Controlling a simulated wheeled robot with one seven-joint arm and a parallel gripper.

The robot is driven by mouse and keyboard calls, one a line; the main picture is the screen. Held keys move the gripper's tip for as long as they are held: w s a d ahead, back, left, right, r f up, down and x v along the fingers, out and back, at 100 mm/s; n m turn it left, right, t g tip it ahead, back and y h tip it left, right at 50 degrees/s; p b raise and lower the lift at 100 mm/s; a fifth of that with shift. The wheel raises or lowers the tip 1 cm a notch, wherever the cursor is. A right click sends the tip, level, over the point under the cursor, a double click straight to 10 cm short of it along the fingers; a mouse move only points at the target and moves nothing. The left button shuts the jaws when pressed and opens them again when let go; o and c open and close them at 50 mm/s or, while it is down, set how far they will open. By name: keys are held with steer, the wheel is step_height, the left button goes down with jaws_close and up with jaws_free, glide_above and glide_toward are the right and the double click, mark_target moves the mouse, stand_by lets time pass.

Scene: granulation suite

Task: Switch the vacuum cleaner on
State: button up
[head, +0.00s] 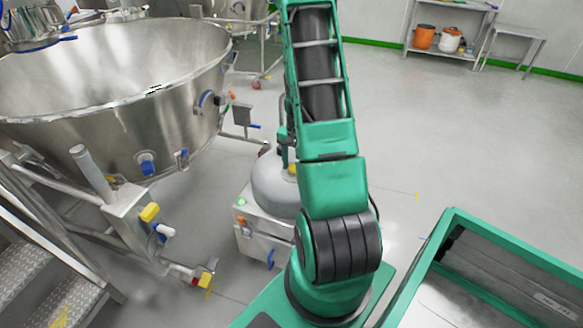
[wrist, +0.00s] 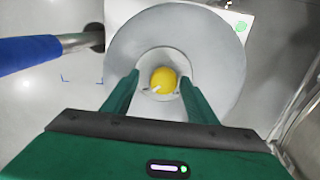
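The vacuum cleaner (head: 272,190) stands on the floor beside my base, a grey rounded top on a pale box, partly hidden by my arm. In the wrist view its round grey top (wrist: 127,48) is directly below my gripper. A yellow knob (wrist: 163,80) with a white mark sits in the recessed middle; a little of the yellow shows in the head view (head: 292,168). My gripper (wrist: 159,78) is open and points down at the knob, one finger on each side, with visible gaps. A green round spot (wrist: 241,26) is on the box corner, also in the head view (head: 241,202).
A large steel bowl (head: 120,110) on a frame stands left of the cleaner. A blue-gripped metal tube (wrist: 40,50) lies at the left of the wrist view. Steps (head: 35,285) are at lower left.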

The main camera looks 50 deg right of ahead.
steer(key=shift+w+r, duration=0.1)
steer(key=shift+r, duration=0.25)
step_height(320, 180, up, 10)
stand_by(0.4)
steer(key=shift+r, duration=0.1)
stand_by(0.4)
steer(key=s+a+r+n, duration=0.5)
steer(key=s+a+r, duration=0.7)
steer(key=a+r, duration=0.4)
steer(key=s+a+r+n, duration=0.2)
steer(key=s+a, duration=0.4)
steer(key=s, duration=0.2)
steer(key=shift+n, duration=0.4)
